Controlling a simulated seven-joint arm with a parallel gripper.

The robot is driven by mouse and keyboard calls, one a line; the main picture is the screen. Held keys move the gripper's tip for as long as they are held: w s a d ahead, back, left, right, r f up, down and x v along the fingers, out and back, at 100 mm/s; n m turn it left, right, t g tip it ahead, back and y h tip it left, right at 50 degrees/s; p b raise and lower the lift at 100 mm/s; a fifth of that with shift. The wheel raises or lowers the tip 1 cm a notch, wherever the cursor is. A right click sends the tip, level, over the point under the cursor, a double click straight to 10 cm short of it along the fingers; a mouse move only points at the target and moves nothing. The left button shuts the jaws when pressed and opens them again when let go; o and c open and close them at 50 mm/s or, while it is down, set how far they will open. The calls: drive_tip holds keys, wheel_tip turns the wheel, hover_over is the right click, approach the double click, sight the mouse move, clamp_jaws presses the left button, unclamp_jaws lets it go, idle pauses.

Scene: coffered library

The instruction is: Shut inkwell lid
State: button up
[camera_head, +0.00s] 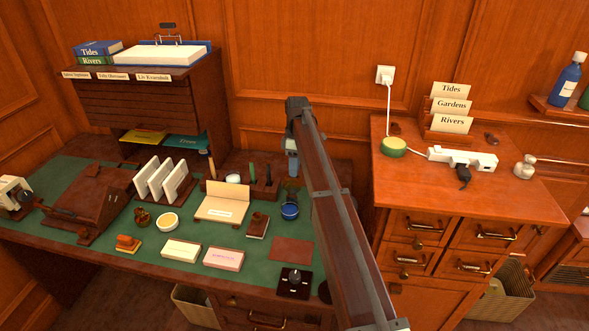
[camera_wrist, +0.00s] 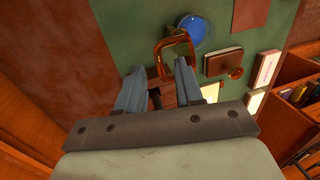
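A round blue pot (camera_head: 290,211), which looks like the inkwell, stands on the green desk top towards its right side. In the wrist view its blue round top (camera_wrist: 211,28) is near the top edge. A brass-coloured loop (camera_wrist: 163,40) shows just left of it and may be part of the lid; I cannot tell for certain. My gripper (camera_head: 292,174) is above and behind the pot, pointing down. In the wrist view my gripper (camera_wrist: 160,70) has its two fingers apart with nothing held between them. The loop lies just beyond the fingertips; I cannot tell whether they touch.
A reddish sheet (camera_head: 291,250) and a black square base (camera_head: 294,283) are in front. A drawer cabinet (camera_head: 470,190) stands right.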

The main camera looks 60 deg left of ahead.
drive_tip(key=shift+f, duration=0.45)
drive_tip(key=shift+c, duration=0.5)
clamp_jaws()
idle(0.7)
